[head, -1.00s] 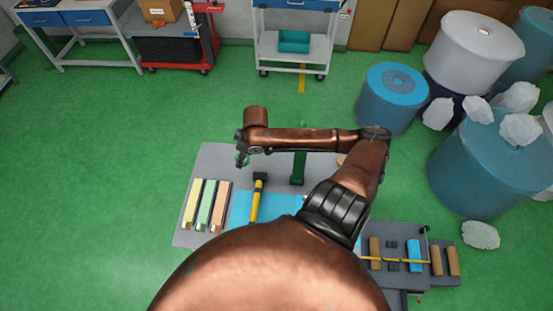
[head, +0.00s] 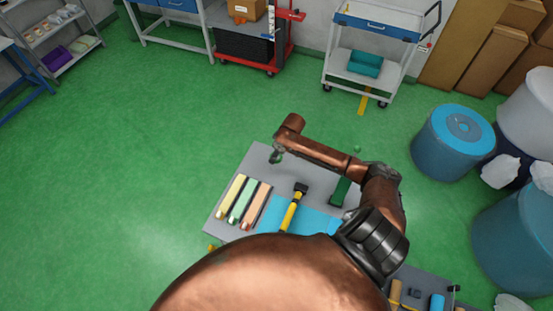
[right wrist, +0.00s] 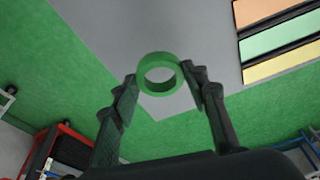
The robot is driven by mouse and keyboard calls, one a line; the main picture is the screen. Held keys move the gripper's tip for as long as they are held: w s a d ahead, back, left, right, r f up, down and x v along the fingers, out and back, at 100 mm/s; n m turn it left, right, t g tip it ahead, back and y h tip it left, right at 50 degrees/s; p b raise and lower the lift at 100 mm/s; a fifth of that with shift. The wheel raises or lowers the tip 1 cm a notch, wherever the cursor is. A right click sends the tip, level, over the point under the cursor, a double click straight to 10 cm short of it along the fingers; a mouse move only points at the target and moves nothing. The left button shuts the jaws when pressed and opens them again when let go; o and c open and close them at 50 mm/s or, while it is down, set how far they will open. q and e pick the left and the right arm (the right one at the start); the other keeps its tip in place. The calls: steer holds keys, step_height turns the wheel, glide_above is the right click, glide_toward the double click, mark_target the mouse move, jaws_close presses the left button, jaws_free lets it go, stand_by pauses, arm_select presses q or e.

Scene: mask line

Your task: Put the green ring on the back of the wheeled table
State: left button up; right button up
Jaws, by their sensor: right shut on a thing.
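The green ring (right wrist: 158,88) is held between the fingertips of my right gripper (right wrist: 158,74) in the right wrist view. In the head view this gripper (head: 276,156) is small, above the far part of a grey worktop (head: 226,212); the ring is hard to make out there. A white wheeled table (head: 376,45) with a blue drawer stands at the back right. A teal bin (head: 366,64) sits on its lower shelf. My left gripper is not in view.
Yellow, green and orange strips (head: 242,202), a yellow-handled hammer (head: 292,209) and a dark green block (head: 340,192) lie on the worktop. Blue rolls (head: 453,142) stand at right. A red cart (head: 285,50) is at the back. Green floor is clear between worktop and back wall.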

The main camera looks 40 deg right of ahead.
steer(key=shift+w+f, duration=0.2)
steer(key=shift+f, duration=0.05)
steer(key=shift+s+x, duration=0.1)
steer(key=shift+x, duration=0.75)
steer(key=shift+s+x, duration=0.15)
steer(key=shift+x, duration=0.75)
steer(key=shift+d+f, duration=0.1)
steer(key=shift+f, duration=0.05)
steer(key=o, duration=1.1)
steer(key=v, duration=1.2)
